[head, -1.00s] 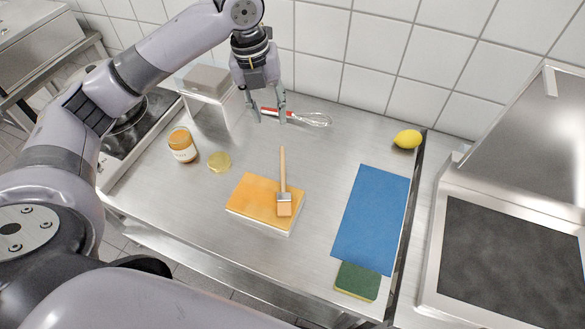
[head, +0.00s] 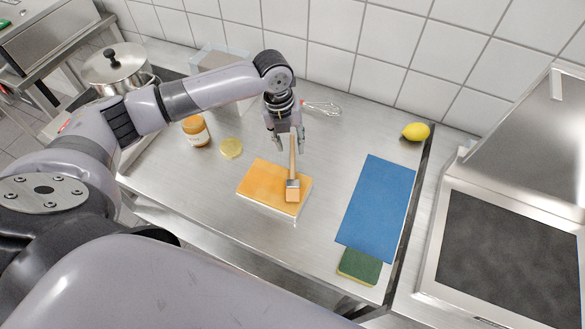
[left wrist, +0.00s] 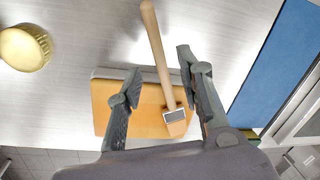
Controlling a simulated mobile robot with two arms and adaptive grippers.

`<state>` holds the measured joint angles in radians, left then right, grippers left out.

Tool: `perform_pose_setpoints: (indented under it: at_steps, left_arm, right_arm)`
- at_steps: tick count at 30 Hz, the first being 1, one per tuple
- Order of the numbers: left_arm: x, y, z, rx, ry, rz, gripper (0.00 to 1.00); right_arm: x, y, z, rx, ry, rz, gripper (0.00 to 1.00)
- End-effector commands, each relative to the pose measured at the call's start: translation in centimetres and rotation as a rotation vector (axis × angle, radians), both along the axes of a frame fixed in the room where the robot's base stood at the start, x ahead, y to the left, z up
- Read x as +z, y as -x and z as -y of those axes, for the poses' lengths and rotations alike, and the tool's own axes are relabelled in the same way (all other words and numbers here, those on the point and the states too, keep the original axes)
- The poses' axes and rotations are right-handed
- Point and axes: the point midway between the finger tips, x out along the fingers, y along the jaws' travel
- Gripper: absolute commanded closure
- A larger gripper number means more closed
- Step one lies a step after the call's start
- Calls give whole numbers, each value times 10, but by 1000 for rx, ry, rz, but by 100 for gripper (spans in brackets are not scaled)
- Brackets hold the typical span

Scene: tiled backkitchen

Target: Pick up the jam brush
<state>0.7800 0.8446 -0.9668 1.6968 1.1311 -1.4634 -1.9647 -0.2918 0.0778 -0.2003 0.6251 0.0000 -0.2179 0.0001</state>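The jam brush (head: 292,172) has a wooden handle, a metal band and a pale orange head. Its head rests on an orange-topped block (head: 262,181), and its handle points toward the wall past the block's edge. My left gripper (head: 288,147) is open and empty above the handle end. In the left wrist view, the brush (left wrist: 157,50) runs between the open fingers (left wrist: 158,75), closer to the right one. The fingers do not visibly touch it. My right gripper is not in view.
A jam jar (head: 196,131) and a golden lid (head: 231,148) stand left of the block. A whisk (head: 322,108) lies behind. A blue mat (head: 376,210), a sponge (head: 360,266) and a lemon (head: 415,131) are on the right. Steel counter is clear between block and mat.

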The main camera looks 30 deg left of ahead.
Motion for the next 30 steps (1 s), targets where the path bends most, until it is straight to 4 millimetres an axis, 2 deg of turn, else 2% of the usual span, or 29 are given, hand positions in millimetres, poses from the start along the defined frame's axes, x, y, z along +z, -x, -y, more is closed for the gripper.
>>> perform_pose_setpoints:
  at_steps: [1, 6, 14, 30]
  left_arm:
    - [-5, 1, 2, 0, 2, -5, 66]
    - [-25, -1, 4, -1, 0, -1, 66]
    - [-28, -1, 4, -1, 1, 1, 66]
    - [-27, -1, 4, -1, 0, 1, 100]
  right_arm:
    - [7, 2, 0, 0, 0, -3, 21]
    - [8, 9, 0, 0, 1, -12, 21]
    - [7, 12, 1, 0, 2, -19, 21]
    - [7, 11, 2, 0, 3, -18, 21]
